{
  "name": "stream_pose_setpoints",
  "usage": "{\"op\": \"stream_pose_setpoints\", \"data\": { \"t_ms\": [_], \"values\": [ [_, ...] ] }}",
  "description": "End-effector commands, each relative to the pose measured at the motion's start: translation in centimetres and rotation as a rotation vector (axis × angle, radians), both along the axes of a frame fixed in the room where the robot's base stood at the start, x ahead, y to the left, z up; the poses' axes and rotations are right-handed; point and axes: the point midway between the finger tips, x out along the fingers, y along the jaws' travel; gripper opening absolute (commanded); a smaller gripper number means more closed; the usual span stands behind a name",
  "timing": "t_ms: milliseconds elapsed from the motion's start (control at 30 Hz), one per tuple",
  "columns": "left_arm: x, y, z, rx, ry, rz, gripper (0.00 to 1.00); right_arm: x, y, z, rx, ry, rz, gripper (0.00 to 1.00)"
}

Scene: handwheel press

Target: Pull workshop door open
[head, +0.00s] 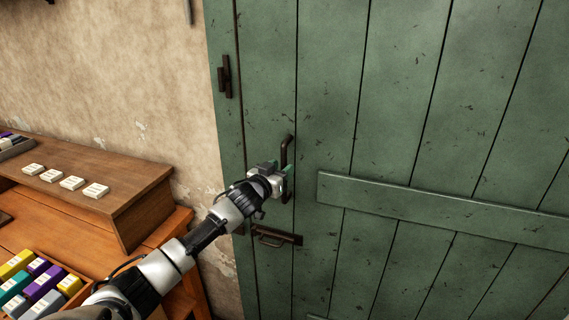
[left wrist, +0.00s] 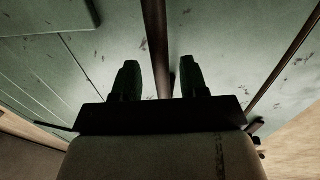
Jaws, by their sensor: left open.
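The green plank workshop door (head: 390,110) fills the right of the head view and looks shut. A dark vertical pull handle (head: 287,152) is mounted near its left edge. My left gripper (head: 284,180) is at the lower part of this handle. In the left wrist view the handle bar (left wrist: 158,50) runs between the two open fingers of the gripper (left wrist: 158,82), with a gap on each side. My right gripper is not in view.
A dark latch (head: 275,236) sits on the door below the handle, and a dark fitting (head: 226,76) is higher up. A wooden bench (head: 130,195) at left carries white labelled blocks and a box of coloured blocks (head: 40,285).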

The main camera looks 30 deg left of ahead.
Motion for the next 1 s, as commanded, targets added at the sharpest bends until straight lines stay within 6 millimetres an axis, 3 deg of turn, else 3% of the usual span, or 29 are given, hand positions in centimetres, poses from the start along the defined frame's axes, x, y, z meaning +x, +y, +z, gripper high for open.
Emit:
{"op": "stream_pose_setpoints", "data": {
  "t_ms": [200, 567, 833, 1000],
  "values": [
    [1.8, 0.1, 0.0, 0.000, 0.000, 0.001, 0.44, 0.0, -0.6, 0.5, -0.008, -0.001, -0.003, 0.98],
    [2.1, 0.1, -0.1, 0.001, 0.000, 0.000, 0.44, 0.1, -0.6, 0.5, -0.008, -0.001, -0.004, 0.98],
    [2.1, 0.1, -0.1, 0.000, 0.001, 0.000, 0.02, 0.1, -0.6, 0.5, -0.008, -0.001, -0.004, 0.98],
    [2.1, 0.1, -0.1, 0.000, 0.001, 0.000, 0.00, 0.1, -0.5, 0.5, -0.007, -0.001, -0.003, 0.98]
  ]
}}
